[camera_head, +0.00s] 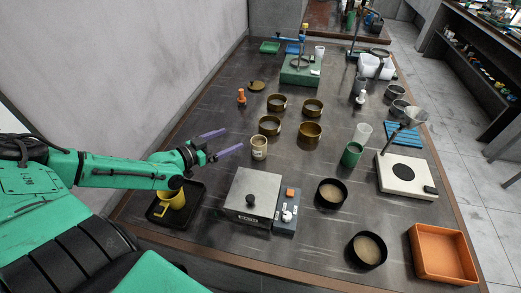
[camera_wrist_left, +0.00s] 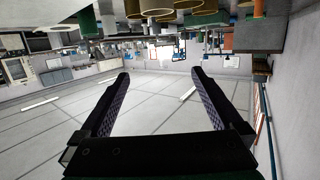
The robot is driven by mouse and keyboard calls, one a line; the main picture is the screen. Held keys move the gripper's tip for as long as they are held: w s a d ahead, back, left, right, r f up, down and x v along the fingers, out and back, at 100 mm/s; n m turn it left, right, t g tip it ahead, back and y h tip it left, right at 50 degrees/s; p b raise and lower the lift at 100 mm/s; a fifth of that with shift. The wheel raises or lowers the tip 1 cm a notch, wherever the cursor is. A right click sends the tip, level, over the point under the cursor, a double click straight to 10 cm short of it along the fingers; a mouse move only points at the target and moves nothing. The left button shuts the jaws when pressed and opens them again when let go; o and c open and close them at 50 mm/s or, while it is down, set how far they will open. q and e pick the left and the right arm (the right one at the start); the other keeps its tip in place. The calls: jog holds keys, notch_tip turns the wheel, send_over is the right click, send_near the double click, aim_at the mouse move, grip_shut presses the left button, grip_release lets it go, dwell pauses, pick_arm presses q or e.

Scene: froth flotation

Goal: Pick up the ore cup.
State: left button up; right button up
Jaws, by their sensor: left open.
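A small tan cup with a dark mark on its side (camera_head: 259,148), which looks like the ore cup, stands upright on the dark table left of centre. My left gripper (camera_head: 234,138) is open and empty. In the head view its two purple-grey fingers point right, with their tips just left of the tan cup and apart from it. In the left wrist view the open fingers (camera_wrist_left: 160,73) have nothing between them; several vessels show along the top edge, cut off, and I cannot tell which is the cup. My right gripper is not in view.
Several brass pans (camera_head: 270,125) stand just behind the cup. A grey metal box (camera_head: 252,197) is in front of it. A yellow mug (camera_head: 172,199) on a black tray (camera_head: 193,207) lies below my left arm. A green cup (camera_head: 351,154) stands to the right.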

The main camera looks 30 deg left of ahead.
pick_arm(q)
notch_tip(320, 180, down, 2)
jog(key=b, duration=0.8)
send_near(255, 143)
jog(key=shift+w+d+f+b, duration=0.25)
jog(key=shift+w+b, duration=0.25)
jog(key=shift+b, duration=0.25)
jog(key=x, duration=0.5)
jog(key=shift+w+r, duration=0.1)
jog(key=shift+w, duration=0.15)
jog(key=x, duration=0.5)
jog(key=shift+w+d+b, duration=0.1)
jog(key=shift+w+b, duration=0.15)
jog(key=shift+b, duration=0.05)
jog(key=shift+s, duration=0.15)
jog(key=c, duration=1.2)
